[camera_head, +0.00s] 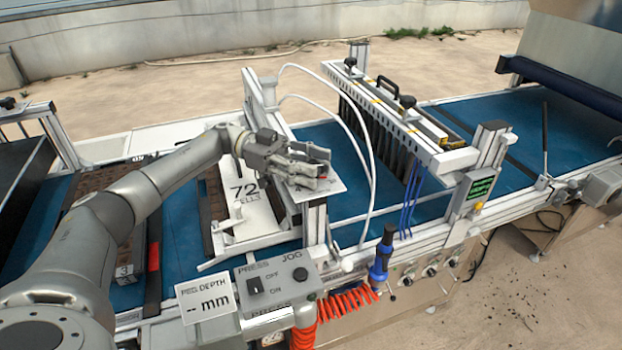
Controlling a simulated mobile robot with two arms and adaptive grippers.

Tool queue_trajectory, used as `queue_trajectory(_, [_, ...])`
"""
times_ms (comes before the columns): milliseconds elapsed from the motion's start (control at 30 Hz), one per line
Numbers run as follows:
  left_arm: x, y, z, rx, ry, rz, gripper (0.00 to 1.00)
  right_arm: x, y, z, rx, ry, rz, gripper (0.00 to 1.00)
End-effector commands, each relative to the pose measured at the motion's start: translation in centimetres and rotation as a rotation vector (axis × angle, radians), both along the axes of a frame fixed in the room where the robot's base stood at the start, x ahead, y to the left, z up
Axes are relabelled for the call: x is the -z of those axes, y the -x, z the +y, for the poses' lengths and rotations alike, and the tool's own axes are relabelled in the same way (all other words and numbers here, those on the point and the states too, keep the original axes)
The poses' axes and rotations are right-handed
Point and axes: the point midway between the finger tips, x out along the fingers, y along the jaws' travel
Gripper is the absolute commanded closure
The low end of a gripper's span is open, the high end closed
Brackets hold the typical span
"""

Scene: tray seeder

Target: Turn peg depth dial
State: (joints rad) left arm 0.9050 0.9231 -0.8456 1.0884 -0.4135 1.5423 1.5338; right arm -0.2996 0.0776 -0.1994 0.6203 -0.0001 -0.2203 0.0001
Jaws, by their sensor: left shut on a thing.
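My left arm reaches in from the left, and my left gripper (322,167) is at a small pale plate (330,187) on top of the machine's upright post. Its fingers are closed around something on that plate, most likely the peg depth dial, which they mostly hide. A small red spot shows by the fingertips. The dial's marks and setting cannot be read. A white sign (207,297) reading "PEG DEPTH -- mm" stands at the front, below the gripper. My right gripper is not in view.
A white "72 cells" plate (245,222) lies left of the post. White hoses (366,130) arch just right of the gripper. A press and jog switch box (277,283) and a blue-handled tool (381,258) with a red coil are in front. Blue belt (450,112) runs behind.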

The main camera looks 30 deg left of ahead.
Motion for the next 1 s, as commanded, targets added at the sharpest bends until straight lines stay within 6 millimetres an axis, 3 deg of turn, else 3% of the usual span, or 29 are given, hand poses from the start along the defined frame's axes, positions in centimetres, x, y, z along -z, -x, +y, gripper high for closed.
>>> queue_trajectory(33, [0.5,-0.2,-0.1,0.032,0.002,-0.004,0.82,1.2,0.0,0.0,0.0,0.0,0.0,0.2])
queue_trajectory(300, [0.3,-0.1,-0.1,0.165,0.001,-0.001,0.82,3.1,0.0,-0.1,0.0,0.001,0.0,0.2])
queue_trajectory(967, [0.2,0.1,-0.2,0.221,-0.001,0.001,0.82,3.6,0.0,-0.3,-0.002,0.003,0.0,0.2])
queue_trajectory(1000, [0.2,0.1,-0.2,0.221,-0.001,0.002,0.53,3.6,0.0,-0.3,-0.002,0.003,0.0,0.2])
